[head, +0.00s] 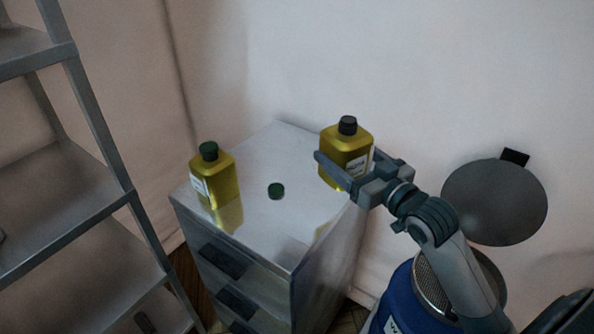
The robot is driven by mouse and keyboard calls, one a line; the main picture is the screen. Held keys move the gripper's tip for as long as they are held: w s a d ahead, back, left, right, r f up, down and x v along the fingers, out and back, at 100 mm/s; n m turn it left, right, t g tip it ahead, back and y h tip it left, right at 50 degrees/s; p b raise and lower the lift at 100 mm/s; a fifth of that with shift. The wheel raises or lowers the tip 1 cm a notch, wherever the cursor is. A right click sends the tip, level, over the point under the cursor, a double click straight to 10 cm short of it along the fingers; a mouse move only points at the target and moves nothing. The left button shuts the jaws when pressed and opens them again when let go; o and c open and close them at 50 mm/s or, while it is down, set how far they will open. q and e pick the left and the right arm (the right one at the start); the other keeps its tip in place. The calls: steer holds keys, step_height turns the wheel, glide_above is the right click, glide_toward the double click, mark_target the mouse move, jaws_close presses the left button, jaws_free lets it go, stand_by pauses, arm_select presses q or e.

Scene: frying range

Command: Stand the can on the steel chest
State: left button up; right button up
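A yellow can (353,138) with a black cap and a pale label is at the right side of the steel chest (262,150) in the head view. My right gripper (346,164) has its fingers on either side of this can and appears shut on it. The can is upright and looks slightly above the chest top, as its faint yellow reflection lies apart below it. The gripper's near finger hides part of its lower body. My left gripper is not in view.
A similar yellow can (223,182) with a green cap stands on the chest's left side. A grey shelf rack (75,190) is at left. A blue drum (396,300) and a round grey lid (494,202) are at right.

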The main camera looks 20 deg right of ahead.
steer(key=w+a+f, duration=0.1)
steer(key=w+f, duration=0.1)
steer(key=w, duration=0.1)
steer(key=w+a+f+p, duration=0.1)
steer(key=w+f, duration=0.1)
steer(key=w, duration=0.1)
steer(key=w+a+f, duration=0.1)
steer(key=w+f, duration=0.2)
steer(key=w, duration=0.1)
steer(key=shift+a+p, duration=0.35)
step_height(320, 180, down, 3)
steer(key=shift+f, duration=0.2)
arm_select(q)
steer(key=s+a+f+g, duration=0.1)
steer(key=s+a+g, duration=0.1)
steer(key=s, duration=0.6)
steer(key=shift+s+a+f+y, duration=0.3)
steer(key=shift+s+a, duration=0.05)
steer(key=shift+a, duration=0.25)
